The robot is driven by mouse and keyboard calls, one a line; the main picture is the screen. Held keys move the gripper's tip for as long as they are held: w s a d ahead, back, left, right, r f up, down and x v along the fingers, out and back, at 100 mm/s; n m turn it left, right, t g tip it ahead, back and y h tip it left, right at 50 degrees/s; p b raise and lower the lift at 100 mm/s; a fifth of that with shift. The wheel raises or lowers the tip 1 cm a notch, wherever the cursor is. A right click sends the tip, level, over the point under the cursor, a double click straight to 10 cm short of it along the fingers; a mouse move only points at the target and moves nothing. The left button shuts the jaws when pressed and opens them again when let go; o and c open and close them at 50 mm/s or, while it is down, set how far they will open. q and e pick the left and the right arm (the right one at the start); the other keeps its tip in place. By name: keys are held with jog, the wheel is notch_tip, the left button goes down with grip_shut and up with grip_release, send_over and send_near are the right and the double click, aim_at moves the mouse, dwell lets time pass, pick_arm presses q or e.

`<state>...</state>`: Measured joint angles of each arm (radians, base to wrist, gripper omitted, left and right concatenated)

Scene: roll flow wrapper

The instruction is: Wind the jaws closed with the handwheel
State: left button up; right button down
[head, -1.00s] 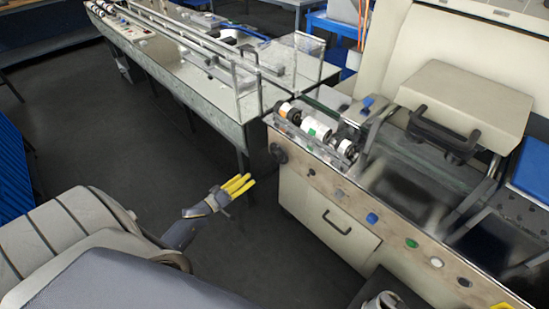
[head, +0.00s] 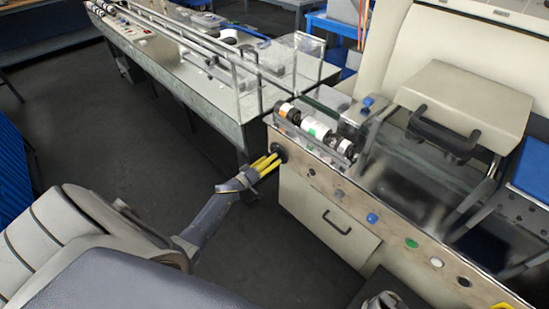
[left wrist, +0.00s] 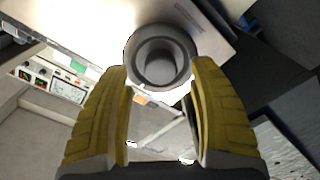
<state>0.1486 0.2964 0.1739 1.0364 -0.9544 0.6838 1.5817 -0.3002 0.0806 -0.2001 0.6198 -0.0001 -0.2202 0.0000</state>
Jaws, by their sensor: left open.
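The handwheel (head: 280,152) is a small dark round knob on the left end of the machine's front panel. In the left wrist view it is a grey round hub (left wrist: 160,55) with a recessed centre, just ahead of the fingers. My left gripper (head: 269,165) has yellow fingers and is open, its tips close to the handwheel. In the left wrist view the tips (left wrist: 161,74) stand on either side of the hub's lower part; I cannot tell whether they touch it. The jaws moved by the wheel cannot be made out.
The machine's front panel (head: 325,183) carries blue, green and other buttons right of the wheel. Rollers (head: 318,128) sit above it. A drawer front (head: 330,222) is below. A long conveyor table (head: 215,110) stands at the left, with open floor in front.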

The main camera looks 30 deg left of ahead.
pick_arm(q)
jog(key=shift+w+d, duration=0.15)
jog(key=shift+w, duration=0.55)
jog(key=shift+w+d, duration=0.1)
jog(key=shift+w, duration=0.55)
jog(key=c, duration=1.3)
